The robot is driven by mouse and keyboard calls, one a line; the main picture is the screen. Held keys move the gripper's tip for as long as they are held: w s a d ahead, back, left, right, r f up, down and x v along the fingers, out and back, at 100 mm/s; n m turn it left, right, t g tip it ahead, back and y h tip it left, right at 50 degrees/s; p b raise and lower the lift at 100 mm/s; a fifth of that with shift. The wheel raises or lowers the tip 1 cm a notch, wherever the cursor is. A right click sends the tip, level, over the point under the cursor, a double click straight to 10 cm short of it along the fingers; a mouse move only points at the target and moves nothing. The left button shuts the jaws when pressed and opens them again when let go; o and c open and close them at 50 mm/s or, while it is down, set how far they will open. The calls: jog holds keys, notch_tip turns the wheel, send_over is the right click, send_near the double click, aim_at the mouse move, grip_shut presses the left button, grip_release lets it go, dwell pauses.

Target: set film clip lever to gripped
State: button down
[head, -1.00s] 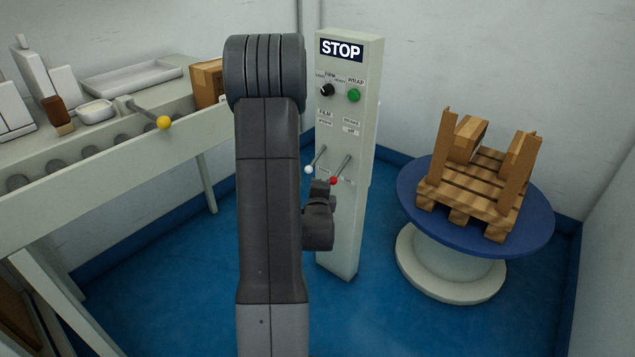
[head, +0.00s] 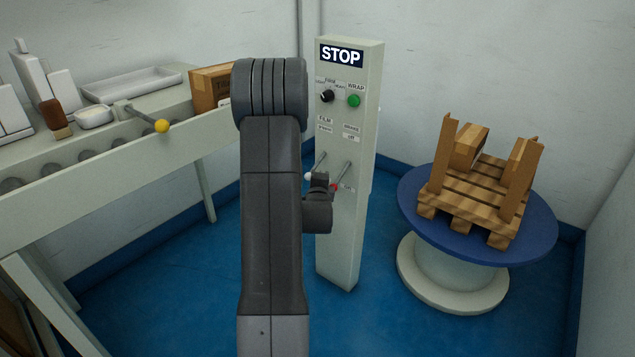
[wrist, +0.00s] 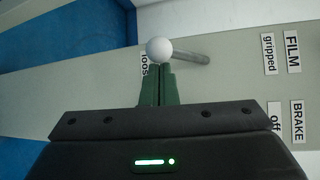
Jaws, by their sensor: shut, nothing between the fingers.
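The film clip lever is a thin grey rod with a white ball knob (head: 309,176) on the front of the control post (head: 345,235). The ball (wrist: 160,50) also shows in the wrist view, with its rod running right. The "FILM gripped" label (wrist: 279,54) is at the right there; the "loose" label (wrist: 145,66) is left of the ball, partly hidden. The knob end lies on the loose side. My gripper (wrist: 160,72) is shut and empty, its green fingertips right at the ball, touching or nearly so. In the head view my gripper (head: 320,178) partly covers the lever area.
The brake lever with a red knob (head: 334,187) is close to the right of my gripper. A dark dial (head: 327,96) and green button (head: 354,101) sit above. A blue turntable (head: 545,220) with a pallet stands right; a conveyor (head: 110,155) stands left.

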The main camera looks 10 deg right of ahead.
jog(key=shift+r, duration=0.1)
jog(key=shift+s+r+m+g+p, duration=0.1)
jog(key=shift+r+m+g+p, duration=0.15)
jog(key=shift+g+p, duration=0.4)
